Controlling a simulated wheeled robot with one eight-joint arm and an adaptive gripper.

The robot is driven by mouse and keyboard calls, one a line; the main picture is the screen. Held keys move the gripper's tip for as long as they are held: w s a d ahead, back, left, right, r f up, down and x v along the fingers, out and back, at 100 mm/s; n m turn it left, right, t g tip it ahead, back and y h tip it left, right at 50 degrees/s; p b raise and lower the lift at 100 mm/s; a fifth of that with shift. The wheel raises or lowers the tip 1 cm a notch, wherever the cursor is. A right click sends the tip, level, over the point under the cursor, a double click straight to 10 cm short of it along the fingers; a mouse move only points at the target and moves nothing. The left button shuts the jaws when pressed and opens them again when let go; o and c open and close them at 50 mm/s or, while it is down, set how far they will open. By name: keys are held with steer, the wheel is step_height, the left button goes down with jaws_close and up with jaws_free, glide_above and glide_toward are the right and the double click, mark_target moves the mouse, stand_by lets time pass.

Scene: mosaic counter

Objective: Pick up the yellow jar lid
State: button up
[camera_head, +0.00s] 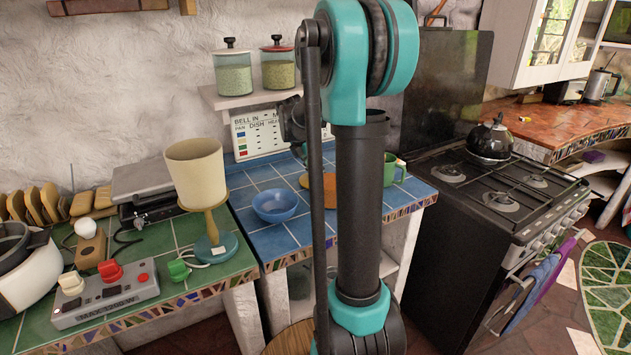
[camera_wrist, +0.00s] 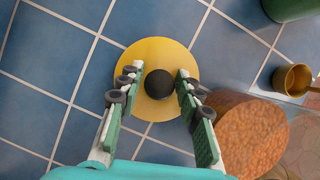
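The yellow jar lid (camera_wrist: 150,53) is a flat round disc with a black knob (camera_wrist: 159,84) at its middle. It lies on the blue tiled counter in the wrist view. My gripper (camera_wrist: 157,76) is open above the lid, with one finger on each side of the knob and gaps between. I cannot tell how high the fingertips are over the lid. In the head view a small part of the yellow lid (camera_head: 304,181) shows beside my arm, which hides most of my gripper.
A speckled brown round object (camera_wrist: 245,135) lies close to the lid, with a brass cup (camera_wrist: 292,79) beyond it. A blue bowl (camera_head: 275,205) stands left of the lid in the head view. A green mug (camera_head: 395,169) stands to the right. Two lidded jars (camera_head: 233,75) stand on the shelf.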

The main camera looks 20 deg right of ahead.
jaws_close()
steer(key=shift+r, duration=0.15)
